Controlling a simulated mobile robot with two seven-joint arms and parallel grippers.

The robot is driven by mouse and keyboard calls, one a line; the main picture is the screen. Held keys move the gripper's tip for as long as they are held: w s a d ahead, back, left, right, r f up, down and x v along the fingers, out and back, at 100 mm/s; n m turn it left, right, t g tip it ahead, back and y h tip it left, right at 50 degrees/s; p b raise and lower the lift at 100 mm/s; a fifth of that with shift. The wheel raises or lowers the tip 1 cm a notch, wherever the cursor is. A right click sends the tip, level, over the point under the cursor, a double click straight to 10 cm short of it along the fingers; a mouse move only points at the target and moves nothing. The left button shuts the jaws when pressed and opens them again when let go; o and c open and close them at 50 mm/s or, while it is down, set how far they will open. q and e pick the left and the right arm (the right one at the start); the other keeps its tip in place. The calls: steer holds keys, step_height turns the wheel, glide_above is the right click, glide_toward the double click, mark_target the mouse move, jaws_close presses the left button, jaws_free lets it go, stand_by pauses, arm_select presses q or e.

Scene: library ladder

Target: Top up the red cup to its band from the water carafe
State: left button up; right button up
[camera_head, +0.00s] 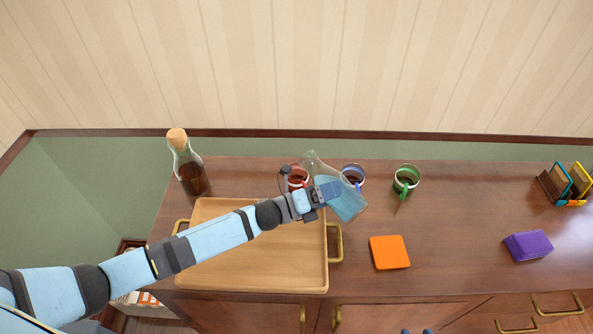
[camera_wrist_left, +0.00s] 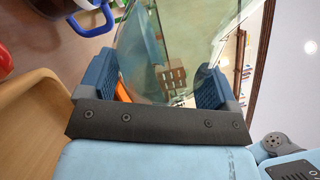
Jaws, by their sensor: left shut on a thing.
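The water carafe (camera_head: 343,199) is clear glass with bluish water in it. My left gripper (camera_head: 324,191) is shut on it; in the left wrist view, the glass (camera_wrist_left: 170,50) sits between the two finger pads. The carafe is tilted, its mouth end to the upper left, close to the red cup. The red cup (camera_head: 297,178) stands on the cabinet top behind my wrist, which partly hides it. It holds dark liquid; its band and exact level cannot be made out. No stream of water is visible.
A blue cup (camera_head: 353,172) stands just behind the carafe, a green cup (camera_head: 406,179) farther right. A corked bottle (camera_head: 188,165) stands at the back left. A wooden tray (camera_head: 250,279) lies under my arm. An orange square (camera_head: 389,252) and a purple block (camera_head: 528,245) lie right.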

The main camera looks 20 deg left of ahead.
arm_select(q)
steer(key=shift+w+a+r+n+t+b, duration=0.15)
steer(key=shift+a+n+t+b, duration=0.1)
steer(key=shift+n, duration=0.3)
steer(key=shift+w+a+r+n+t+b, duration=0.1)
steer(key=shift+a+r+n+t, duration=0.1)
steer(key=shift+n, duration=0.35)
stand_by(2.6)
